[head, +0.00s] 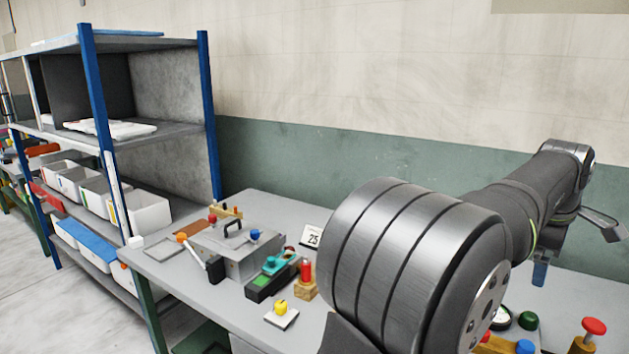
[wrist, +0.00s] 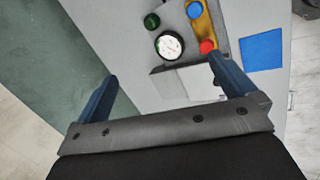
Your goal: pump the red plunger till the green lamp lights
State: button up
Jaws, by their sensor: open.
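The wrist view shows a red knob (wrist: 207,46) and a blue knob (wrist: 194,9) on a tan base; whether this red knob is the plunger I cannot tell. My gripper (wrist: 164,68) is open, with nothing between its blue fingers. In the head view one finger hangs above the bench, apart from the plunger.
A round dial (wrist: 169,45) sits beside the green dome. A blue square (wrist: 261,50) lies on the bench (wrist: 270,100). In the head view a grey box (head: 238,250), a yellow knob (head: 281,307) and a numbered card (head: 312,237) stand further left. Shelves fill the far left.

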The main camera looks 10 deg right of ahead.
jog(key=shift+s+d, duration=0.15)
jog(key=shift+d, duration=0.2)
jog(key=shift+c, duration=0.2)
jog(key=c, duration=1.5)
jog(key=shift+f, duration=0.45)
grip_shut()
notch_tip(320, 180, down, 7)
jog(key=d+m+t+y, duration=0.1)
jog(key=d+m+t, duration=0.1)
jog(key=m+t, duration=0.4)
jog(key=s+d+f+m+t+h, duration=0.2)
jog(key=s+d+f+m+h, duration=0.2)
jog(key=s+d+m+h, duration=0.3)
jog(key=s+m, duration=0.2)
jog(key=s, duration=0.3)
jog(key=shift+s+d+t, duration=0.2)
jog(key=shift+s+t, duration=0.1)
jog(key=shift+t, duration=0.1)
jog(key=shift+f, duration=0.1)
